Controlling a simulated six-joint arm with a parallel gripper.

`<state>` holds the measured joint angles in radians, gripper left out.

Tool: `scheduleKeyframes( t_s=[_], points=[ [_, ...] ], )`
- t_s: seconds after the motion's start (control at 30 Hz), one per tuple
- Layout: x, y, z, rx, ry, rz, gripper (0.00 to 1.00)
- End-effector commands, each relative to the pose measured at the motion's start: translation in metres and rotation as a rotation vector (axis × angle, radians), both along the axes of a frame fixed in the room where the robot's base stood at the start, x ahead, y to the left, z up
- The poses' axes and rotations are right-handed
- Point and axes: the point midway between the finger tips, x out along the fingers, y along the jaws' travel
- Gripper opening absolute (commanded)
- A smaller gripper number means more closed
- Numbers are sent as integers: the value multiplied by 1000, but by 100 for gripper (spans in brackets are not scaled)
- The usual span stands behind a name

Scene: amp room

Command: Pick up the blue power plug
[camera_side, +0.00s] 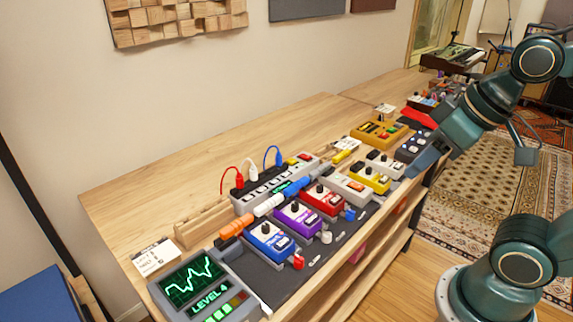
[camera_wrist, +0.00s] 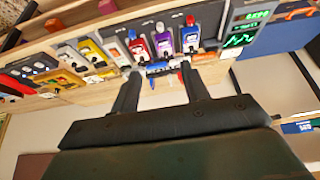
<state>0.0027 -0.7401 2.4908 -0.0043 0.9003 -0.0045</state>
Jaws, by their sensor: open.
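A blue plug (camera_side: 279,161) with a looped blue cable stands at the right of a row on the grey power strip (camera_side: 243,207) in the side view. A white plug (camera_side: 253,172) and a red plug (camera_side: 239,181) stand to its left. My gripper (camera_side: 413,170) is at the right, beyond the pedals and well apart from the plugs. In the wrist view, my gripper (camera_wrist: 160,82) has its two dark fingers spread and nothing between them. The strip area shows small beyond the fingertips; I cannot clearly pick out the blue plug there.
Blue (camera_side: 270,241), purple (camera_side: 297,218) and red (camera_side: 325,199) pedals stand in front of the strip. A level-display unit (camera_side: 203,291) sits at the near left. The table (camera_side: 190,168) behind the strip is mostly clear.

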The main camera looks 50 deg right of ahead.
Motion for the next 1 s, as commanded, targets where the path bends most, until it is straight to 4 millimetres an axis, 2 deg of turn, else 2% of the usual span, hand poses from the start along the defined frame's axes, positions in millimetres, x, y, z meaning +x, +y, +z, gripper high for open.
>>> scheduleKeyframes(
  t_s=[0.17, 0.37, 0.7, 1.0],
  points=[
    [15, 1, 9, -6, 11, 25, 45],
    [50, 2, 25, -18, 30, 86, 45],
    [127, -5, 44, -36, 63, 213, 45],
    [196, -21, 43, -45, 86, 327, 45]
  ],
)
